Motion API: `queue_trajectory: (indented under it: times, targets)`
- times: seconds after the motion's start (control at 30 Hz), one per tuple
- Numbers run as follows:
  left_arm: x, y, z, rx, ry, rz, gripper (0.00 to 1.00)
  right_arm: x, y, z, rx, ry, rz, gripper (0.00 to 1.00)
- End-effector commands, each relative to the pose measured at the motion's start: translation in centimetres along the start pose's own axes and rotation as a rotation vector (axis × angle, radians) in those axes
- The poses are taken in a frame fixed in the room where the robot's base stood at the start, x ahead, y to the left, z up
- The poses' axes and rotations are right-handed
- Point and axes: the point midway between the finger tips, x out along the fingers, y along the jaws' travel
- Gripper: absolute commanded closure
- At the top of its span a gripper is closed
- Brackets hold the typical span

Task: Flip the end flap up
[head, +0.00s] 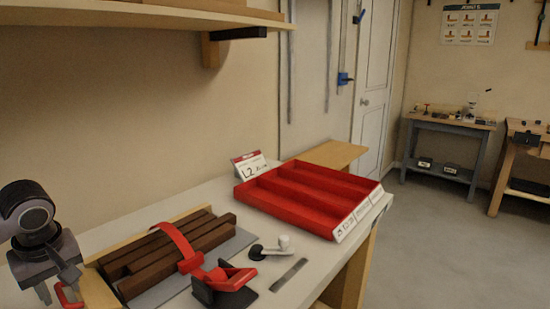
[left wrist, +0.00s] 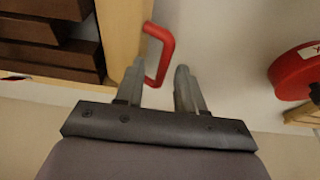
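A light wooden panel (head: 98,290), which looks like the end flap, shows at the bench's left end. It also shows in the left wrist view (left wrist: 121,40). A red loop handle (head: 69,296) is fixed to its side; in the left wrist view the handle (left wrist: 167,50) sticks out from the wood. My left gripper (head: 58,287) is beside the handle, fingers pointing at it. In the left wrist view the fingers (left wrist: 157,82) are apart, with the handle's end between or just past their tips; contact cannot be told. My right gripper is not in view.
Dark wooden strips (head: 165,255) lie on the bench under a red strap (head: 178,243). A red clamp-like tool (head: 228,280), a small black and white part (head: 272,247) and a metal strip (head: 288,275) lie nearby. A red divided tray (head: 300,197) stands farther back. A shelf (head: 140,14) overhangs.

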Motion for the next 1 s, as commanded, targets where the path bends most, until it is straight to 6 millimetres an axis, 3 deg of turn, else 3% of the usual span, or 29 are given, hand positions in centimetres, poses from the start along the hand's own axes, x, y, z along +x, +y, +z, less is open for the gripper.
queue_trajectory:
  times: [0.03, 0.33, 1.0]
  targets:
    - [1.0, 0.0, 0.8, 0.014, -0.017, -0.014, 0.53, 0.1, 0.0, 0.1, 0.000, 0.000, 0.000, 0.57]
    - [0.4, 0.1, 0.7, 0.016, -0.018, -0.010, 0.53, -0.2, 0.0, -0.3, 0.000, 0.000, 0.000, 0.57]
    - [-6.6, 0.1, -1.4, 0.008, -0.008, -0.007, 0.53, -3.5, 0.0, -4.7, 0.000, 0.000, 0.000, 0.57]
